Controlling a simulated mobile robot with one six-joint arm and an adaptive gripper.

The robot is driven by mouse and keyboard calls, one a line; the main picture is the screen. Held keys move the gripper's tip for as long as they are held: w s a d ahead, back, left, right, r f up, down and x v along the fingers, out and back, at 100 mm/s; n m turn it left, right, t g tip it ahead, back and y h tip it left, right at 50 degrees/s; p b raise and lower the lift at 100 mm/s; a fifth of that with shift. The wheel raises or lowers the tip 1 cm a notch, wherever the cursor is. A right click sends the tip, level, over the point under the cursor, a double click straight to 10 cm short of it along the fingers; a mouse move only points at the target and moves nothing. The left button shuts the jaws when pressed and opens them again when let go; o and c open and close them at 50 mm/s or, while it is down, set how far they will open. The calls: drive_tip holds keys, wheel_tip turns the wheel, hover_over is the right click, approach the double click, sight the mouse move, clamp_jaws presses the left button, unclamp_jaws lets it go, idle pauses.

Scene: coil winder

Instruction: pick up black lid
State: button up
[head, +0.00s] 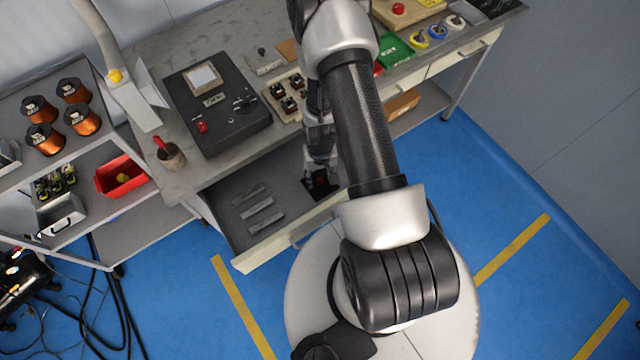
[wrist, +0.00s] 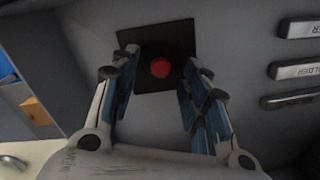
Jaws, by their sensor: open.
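The black lid (wrist: 180,42) is a flat dark square with a round red knob (wrist: 160,68) at its middle. In the wrist view it lies on the grey drawer floor at top centre. My gripper (wrist: 166,72) is open, with its two blue-padded fingers on either side of the red knob and no visible contact with it. In the head view my gripper (head: 321,168) reaches down into the open drawer, over the lid (head: 318,194), whose red knob partly shows. My arm hides part of the lid there.
The open drawer (head: 236,237) also holds several grey metal bars (head: 257,209), labelled in the wrist view (wrist: 296,69). The bench top (head: 180,187) above carries a black control box (head: 217,107) and a brush pot (head: 171,154). A shelf with copper spools (head: 82,119) stands at left.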

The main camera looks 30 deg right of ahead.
wheel_tip(320, 180, down, 2)
drive_tip(key=shift+r, duration=0.1)
drive_tip(key=shift+c, duration=0.4)
clamp_jaws()
